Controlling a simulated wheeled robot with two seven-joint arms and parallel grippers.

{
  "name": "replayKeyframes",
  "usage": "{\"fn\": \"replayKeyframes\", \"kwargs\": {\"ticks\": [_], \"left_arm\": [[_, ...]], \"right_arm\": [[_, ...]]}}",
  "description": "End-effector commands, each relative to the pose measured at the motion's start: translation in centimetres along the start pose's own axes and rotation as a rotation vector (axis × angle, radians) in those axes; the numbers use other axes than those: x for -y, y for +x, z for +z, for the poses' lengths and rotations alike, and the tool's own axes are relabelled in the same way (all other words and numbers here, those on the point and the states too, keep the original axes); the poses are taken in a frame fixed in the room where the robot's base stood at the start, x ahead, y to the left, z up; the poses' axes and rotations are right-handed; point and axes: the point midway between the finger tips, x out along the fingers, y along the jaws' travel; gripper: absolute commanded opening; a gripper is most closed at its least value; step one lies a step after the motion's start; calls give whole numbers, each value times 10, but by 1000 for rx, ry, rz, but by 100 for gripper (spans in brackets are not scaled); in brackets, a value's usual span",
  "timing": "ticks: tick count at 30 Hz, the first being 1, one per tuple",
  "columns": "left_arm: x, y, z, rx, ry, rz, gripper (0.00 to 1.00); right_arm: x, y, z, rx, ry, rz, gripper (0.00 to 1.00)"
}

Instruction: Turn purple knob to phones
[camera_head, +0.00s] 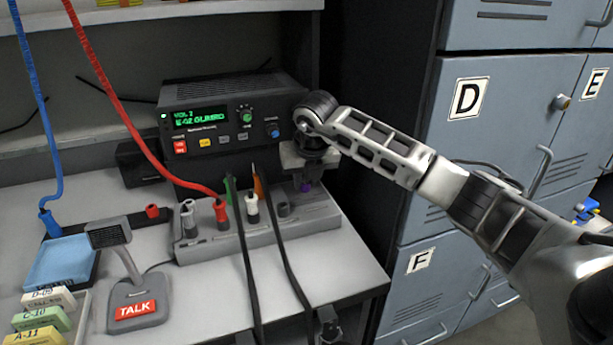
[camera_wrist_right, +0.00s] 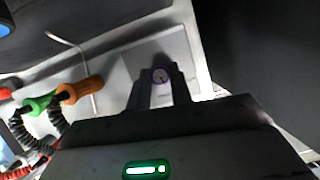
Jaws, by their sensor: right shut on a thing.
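The purple knob (camera_head: 306,186) shows as a small purple patch just below my right gripper (camera_head: 308,172), at the right end of the grey jack panel. In the right wrist view the round purple-rimmed knob (camera_wrist_right: 160,75) sits between the two fingertips of my right gripper (camera_wrist_right: 160,84), on a light grey plate. The fingers are shut on the knob. The labels around it, including phones, are too small or hidden to read. My left gripper is not clearly in view.
A black radio (camera_head: 225,125) with a green display stands behind the panel (camera_head: 250,234). Coloured plugs with cables (camera_head: 221,213) stand left of the knob. A TALK microphone (camera_head: 137,300) is at the front left. Blue lockers (camera_head: 440,150) stand at right.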

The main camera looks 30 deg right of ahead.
Motion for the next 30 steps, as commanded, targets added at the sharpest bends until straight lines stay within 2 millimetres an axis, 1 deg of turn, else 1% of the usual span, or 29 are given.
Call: {"fn": "replayKeyframes", "kwargs": {"ticks": [6,12,20,30], "left_arm": [[1,0,0,2,2,-2,36],[1,0,1,3,2,-3,36],[1,1,1,2,1,-3,36],[0,1,0,2,1,-3,36]], "right_arm": [[-2,-1,1,4,137,-55,0],[-1,-1,2,4,221,-89,0],[-2,-1,2,4,265,-108,0],[-2,-1,2,4,268,-109,0]]}}
